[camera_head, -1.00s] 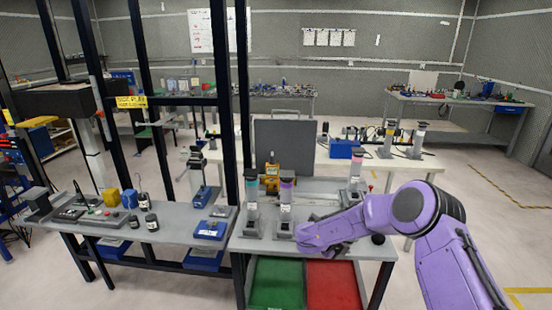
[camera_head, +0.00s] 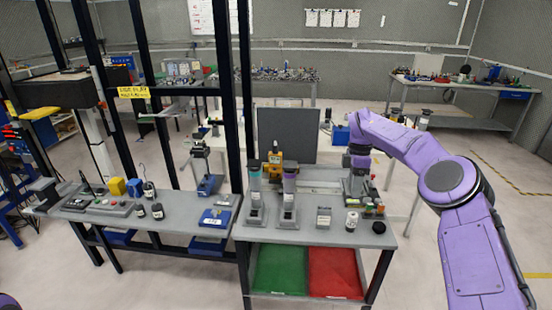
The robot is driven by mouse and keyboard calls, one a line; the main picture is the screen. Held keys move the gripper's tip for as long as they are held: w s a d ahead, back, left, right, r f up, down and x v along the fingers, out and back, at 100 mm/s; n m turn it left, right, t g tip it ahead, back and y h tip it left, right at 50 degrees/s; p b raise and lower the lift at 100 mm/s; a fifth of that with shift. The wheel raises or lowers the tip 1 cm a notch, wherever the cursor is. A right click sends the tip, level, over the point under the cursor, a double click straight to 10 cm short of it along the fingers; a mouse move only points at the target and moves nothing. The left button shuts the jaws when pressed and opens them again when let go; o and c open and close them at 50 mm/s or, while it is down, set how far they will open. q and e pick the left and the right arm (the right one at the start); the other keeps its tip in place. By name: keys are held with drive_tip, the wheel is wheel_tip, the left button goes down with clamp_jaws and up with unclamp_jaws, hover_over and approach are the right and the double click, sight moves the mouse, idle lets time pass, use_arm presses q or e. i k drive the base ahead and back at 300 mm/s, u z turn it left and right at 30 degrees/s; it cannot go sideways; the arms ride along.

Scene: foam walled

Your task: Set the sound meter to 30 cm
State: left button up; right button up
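No thing here is clearly readable as the sound meter, and no 30 cm mark can be read. A yellow device (camera_head: 277,164) stands at the back of the middle table, in front of a dark grey panel (camera_head: 288,135). Two upright stands with cylinders, a teal-topped one (camera_head: 255,200) and a purple-topped one (camera_head: 288,202), are at the table's left. My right gripper (camera_head: 358,190) points down at the table's back right, over or beside small items there. Its fingers are too small and dark to tell open from shut, and it hides what stands behind it.
The middle table (camera_head: 310,236) also holds a small grey box (camera_head: 324,217), a black-and-white bottle (camera_head: 351,221) and a black round piece (camera_head: 379,227). Green (camera_head: 279,268) and red (camera_head: 334,271) trays lie below. A black post (camera_head: 236,160) stands at its left. Another bench (camera_head: 170,222) is further left.

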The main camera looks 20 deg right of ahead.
sight(275, 156)
drive_tip(key=i, duration=1.9)
